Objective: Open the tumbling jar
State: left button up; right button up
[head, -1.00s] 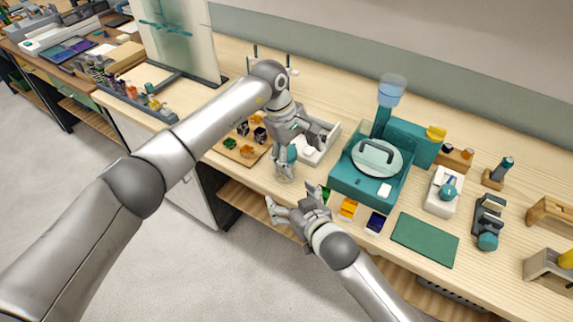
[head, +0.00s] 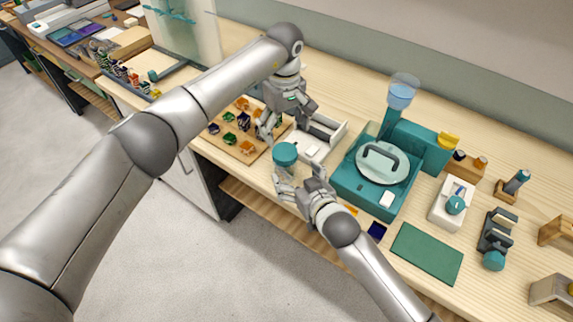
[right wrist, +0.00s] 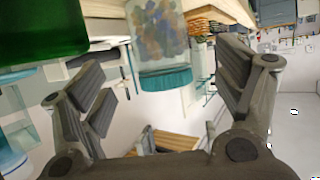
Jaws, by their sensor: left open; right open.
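The tumbling jar (head: 284,171) is clear and stands at the bench's front edge with a teal lid (head: 285,153) on top. In the right wrist view the jar (right wrist: 158,40) appears upside down, with coloured bits inside and the teal lid (right wrist: 166,79) against its end. I cannot tell whether the lid is loose. My left gripper (head: 283,134) is open above and behind the lid, apart from it. My right gripper (head: 301,181) is open beside the jar's lower front. In the right wrist view the jar lies ahead, between its spread fingers, with no clear contact.
A teal machine (head: 350,190) with a round handled lid stands right of the jar. A white tray (head: 335,139) lies behind the jar. A wooden board (head: 222,143) with coloured pieces is on the left. A green mat (head: 427,253) lies front right.

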aim_at(285, 151)
jog(key=x, duration=0.9)
jog(key=shift+f, duration=0.1)
pick_arm(q)
jog(key=shift+r, duration=0.1)
pick_arm(e)
grip_shut()
pick_arm(q)
jog(key=shift+f, duration=4.05)
jog(key=shift+c, duration=0.2)
jog(key=c, duration=1)
jog(key=o, duration=1.1)
